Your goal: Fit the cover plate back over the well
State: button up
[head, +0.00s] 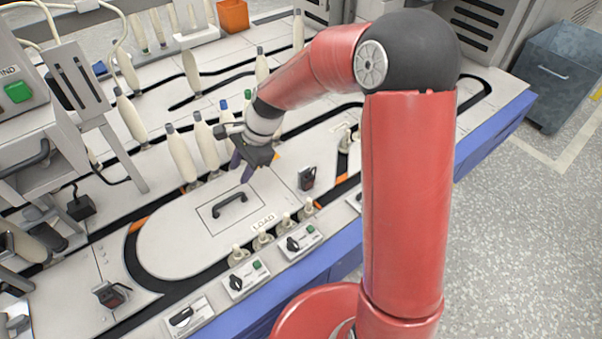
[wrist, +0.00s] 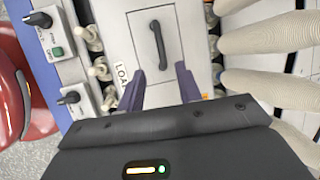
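The cover plate (head: 219,215) is a pale square with a thin dark outline and a black bar handle (head: 230,205). It lies on the white table top inside the loop of the dark track. It also shows in the wrist view (wrist: 137,32), with its handle (wrist: 158,45) ahead of my fingers. No open well shows; I cannot tell whether the plate covers one. My gripper (head: 246,174) is above the table just behind and right of the plate. In the wrist view its two purple fingers (wrist: 160,80) are apart with nothing between them.
Cream bobbins (head: 181,155) stand along the track behind the plate, close to my gripper. Several small pegs (head: 262,240) and switch boxes (head: 246,278) line the front edge. A dark box (head: 307,178) stands right of the plate. The table top left of the plate is clear.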

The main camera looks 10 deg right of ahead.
jog(key=s+d+r+n+t+h, duration=0.3)
jog(key=s+d+r+n, duration=0.4)
jog(key=s+d+r, duration=0.4)
jog(key=s+d+r+n+t+h, duration=0.1)
jog(key=s+d+r+n, duration=0.1)
jog(key=s+d, duration=0.2)
jog(key=s+d+r+n+t+h, duration=0.1)
jog(key=s+d+r+n, duration=0.2)
jog(key=s, duration=0.4)
jog(key=shift+s+d+r+t, duration=0.25)
jog(key=shift+s+d+t, duration=0.05)
jog(key=shift+s+d, duration=0.1)
notch_tip(320, 180, up, 5)
jog(key=p, duration=0.5)
jog(key=shift+a, duration=0.1)
